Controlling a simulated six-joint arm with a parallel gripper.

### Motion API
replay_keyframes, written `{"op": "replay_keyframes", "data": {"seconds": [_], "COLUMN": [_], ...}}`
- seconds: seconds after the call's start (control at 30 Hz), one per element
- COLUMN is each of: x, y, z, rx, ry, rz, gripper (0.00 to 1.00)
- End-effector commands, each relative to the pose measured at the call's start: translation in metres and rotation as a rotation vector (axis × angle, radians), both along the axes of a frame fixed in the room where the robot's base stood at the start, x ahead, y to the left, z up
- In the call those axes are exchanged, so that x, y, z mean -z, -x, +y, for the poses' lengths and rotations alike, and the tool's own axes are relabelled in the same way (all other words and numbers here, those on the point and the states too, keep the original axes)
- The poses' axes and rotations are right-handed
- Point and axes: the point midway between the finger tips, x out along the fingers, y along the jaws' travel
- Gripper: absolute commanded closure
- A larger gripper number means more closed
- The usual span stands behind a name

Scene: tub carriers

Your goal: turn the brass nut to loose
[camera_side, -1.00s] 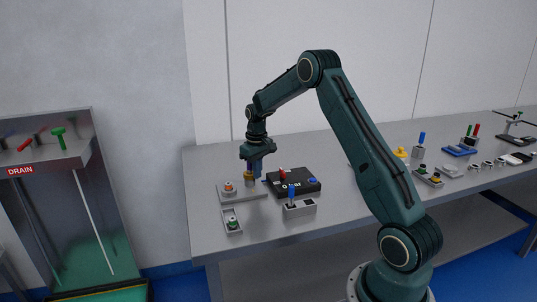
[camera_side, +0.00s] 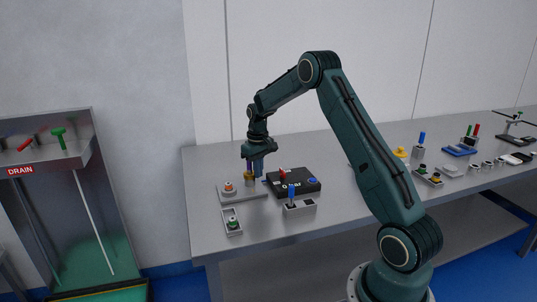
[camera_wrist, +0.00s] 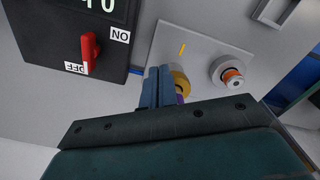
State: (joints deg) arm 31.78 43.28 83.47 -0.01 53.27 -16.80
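The brass nut (camera_wrist: 181,80) sits on a grey plate near the plate's yellow mark in the wrist view. It also shows in the side view (camera_side: 249,179), at the right part of the plate on the bench's left end. My gripper (camera_wrist: 159,88) points down at the nut, its blue fingers overlapping the nut's left side in the wrist view. The fingers hide part of the nut, and I cannot tell whether they grip it. In the side view my gripper (camera_side: 253,172) is right at the nut.
The grey plate (camera_side: 262,195) also bears an orange-topped knob (camera_wrist: 231,76). A black box (camera_side: 300,187) with a red switch (camera_wrist: 90,50) stands close on the right in the side view. A small tray (camera_side: 232,229) and a blue-handled block (camera_side: 300,208) stand in front.

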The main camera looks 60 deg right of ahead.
Motion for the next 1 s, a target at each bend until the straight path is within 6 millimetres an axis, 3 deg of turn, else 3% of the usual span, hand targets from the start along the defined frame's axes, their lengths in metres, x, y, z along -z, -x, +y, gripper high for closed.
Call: {"op": "replay_keyframes", "data": {"seconds": [0.57, 1.0], "x": [-0.003, -0.036], "y": [0.007, 0.007], "z": [-0.002, -0.002], "rx": [0.001, 0.000], "ry": [0.001, 0.002], "rz": [-0.002, -0.003], "gripper": [1.00, 1.00]}}
